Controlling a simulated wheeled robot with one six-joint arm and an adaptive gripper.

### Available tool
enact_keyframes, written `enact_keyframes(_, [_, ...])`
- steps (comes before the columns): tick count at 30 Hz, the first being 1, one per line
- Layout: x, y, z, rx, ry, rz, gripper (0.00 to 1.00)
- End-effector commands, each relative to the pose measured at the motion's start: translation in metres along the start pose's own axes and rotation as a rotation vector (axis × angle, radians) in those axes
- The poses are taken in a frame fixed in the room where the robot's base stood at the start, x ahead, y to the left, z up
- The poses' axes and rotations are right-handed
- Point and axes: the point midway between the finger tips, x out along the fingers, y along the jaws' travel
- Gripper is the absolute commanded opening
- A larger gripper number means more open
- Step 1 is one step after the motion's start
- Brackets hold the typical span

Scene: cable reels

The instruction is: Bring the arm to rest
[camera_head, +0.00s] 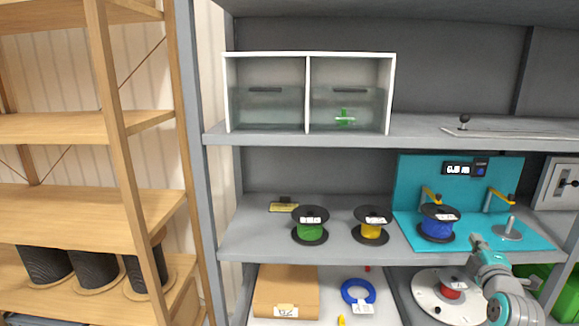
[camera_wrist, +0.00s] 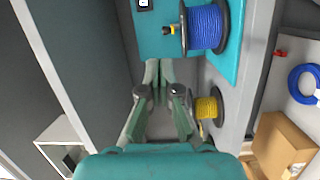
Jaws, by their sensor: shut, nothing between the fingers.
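My gripper (camera_head: 476,239) is at the lower right of the head view, in front of the teal station. In the wrist view my gripper (camera_wrist: 159,66) has its fingertips together with nothing between them. The blue cable reel (camera_head: 437,222) stands on the teal station (camera_head: 405,187), just left of my gripper in the head view. It also shows at the top of the wrist view (camera_wrist: 207,27), apart from the fingers. A yellow reel (camera_head: 371,226) and a green reel (camera_head: 310,227) stand farther left on the same shelf.
A bare metal post (camera_head: 510,227) stands right of my gripper. Below are a white disc with a red reel (camera_head: 451,290), a blue cable coil (camera_head: 357,291) and a cardboard box (camera_head: 286,292). A white two-bay bin unit (camera_head: 308,94) sits on the upper shelf (camera_head: 420,130).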

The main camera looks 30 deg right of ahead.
Motion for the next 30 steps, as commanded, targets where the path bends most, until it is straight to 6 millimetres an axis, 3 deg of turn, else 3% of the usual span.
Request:
enact_keyframes(11, [-0.021,-0.043,-0.034,0.097,0.036,-0.028,0.00])
enact_keyframes(17, [-0.043,-0.077,-0.062,0.182,0.066,-0.052,0.00])
enact_keyframes(23, [-0.088,-0.129,-0.105,0.319,0.113,-0.101,0.00])
enact_keyframes(30, [-0.168,-0.189,-0.155,0.513,0.176,-0.182,0.00])
